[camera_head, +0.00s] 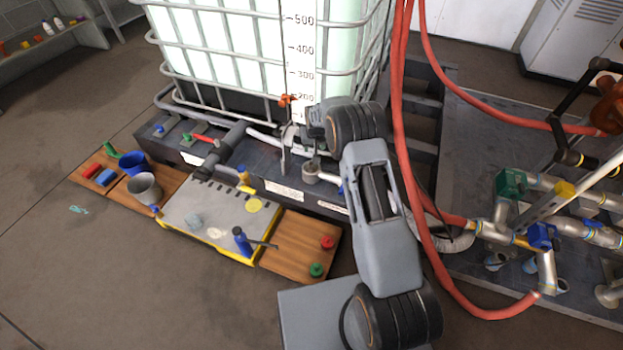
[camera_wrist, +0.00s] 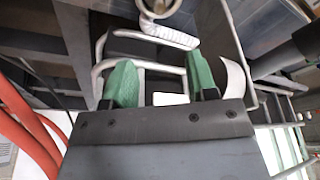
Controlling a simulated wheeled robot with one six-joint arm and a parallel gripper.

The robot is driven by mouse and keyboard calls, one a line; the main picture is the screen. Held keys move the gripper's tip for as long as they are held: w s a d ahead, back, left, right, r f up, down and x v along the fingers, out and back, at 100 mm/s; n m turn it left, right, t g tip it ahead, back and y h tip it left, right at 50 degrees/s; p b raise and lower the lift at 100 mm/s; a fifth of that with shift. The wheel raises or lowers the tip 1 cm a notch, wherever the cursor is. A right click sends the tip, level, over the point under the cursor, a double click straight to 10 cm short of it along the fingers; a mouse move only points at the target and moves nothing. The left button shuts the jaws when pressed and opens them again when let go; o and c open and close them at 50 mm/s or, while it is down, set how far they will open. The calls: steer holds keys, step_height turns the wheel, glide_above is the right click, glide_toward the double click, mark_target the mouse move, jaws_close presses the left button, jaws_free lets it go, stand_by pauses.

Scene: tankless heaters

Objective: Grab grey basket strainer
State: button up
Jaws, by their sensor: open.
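My gripper shows in the wrist view (camera_wrist: 160,82) with its two green fingertips wide apart and nothing held between them. In the head view my arm reaches up to the front of the caged tank, and the fingertips are hard to make out there. I cannot tell for sure which thing is the grey basket strainer. A dark grey tee-shaped fitting (camera_head: 222,147) lies on the dark ledge, left of my gripper and apart from it. A grey open cup (camera_head: 145,188) stands farther left on the wooden board. Neither is clearly visible in the wrist view.
The caged tank (camera_head: 232,85) stands behind the ledge. A blue cup (camera_head: 134,163) and a grey yellow-edged tray (camera_head: 187,215) stand in front of it. Red hoses (camera_head: 399,150) hang close right of my arm. Metal pipework (camera_head: 545,205) fills the right.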

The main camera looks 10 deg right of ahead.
mark_target(311, 164)
steer(key=b+x, duration=0.3)
steer(key=x, duration=0.7)
steer(key=shift+s+f, duration=0.1)
steer(key=shift+f, duration=0.3)
steer(key=b+x, duration=0.3)
steer(key=x, duration=0.1)
steer(key=shift+w+f, duration=0.2)
steer(key=shift+f, duration=0.15)
steer(key=shift+c, duration=0.3)
jaws_close()
